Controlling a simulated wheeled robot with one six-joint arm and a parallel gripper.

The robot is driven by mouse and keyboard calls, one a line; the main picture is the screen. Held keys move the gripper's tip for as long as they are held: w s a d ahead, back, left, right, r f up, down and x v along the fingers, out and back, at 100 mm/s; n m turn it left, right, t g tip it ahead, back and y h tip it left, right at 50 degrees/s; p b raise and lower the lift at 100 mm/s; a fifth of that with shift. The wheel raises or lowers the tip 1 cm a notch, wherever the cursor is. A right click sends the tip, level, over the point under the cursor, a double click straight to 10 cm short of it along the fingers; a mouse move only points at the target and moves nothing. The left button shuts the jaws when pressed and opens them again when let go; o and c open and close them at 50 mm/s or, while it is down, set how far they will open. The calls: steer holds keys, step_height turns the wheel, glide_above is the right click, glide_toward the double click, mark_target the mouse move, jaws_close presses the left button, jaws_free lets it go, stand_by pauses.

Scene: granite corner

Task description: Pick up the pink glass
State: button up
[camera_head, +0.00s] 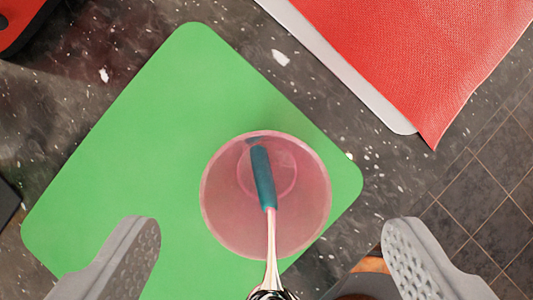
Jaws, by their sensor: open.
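The pink glass (225,205) is translucent and stands on the right part of a green mat (120,150), seen from above. My gripper (270,245) is open, with one grey finger at the lower left and one at the lower right. The glass appears between and ahead of the fingertips, and neither finger visibly touches it.
The dark speckled granite counter (130,60) surrounds the mat. A red cloth (420,50) lies over a grey-edged board at the upper right. A red and black object (18,22) sits at the upper left. A brown round thing (368,280) shows partly near the right finger. Tiled floor (490,190) lies beyond the counter.

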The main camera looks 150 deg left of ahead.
mark_target(265, 185)
steer(key=shift+x, duration=2.6)
steer(key=shift+w+a, duration=0.1)
steer(key=c, duration=1.1)
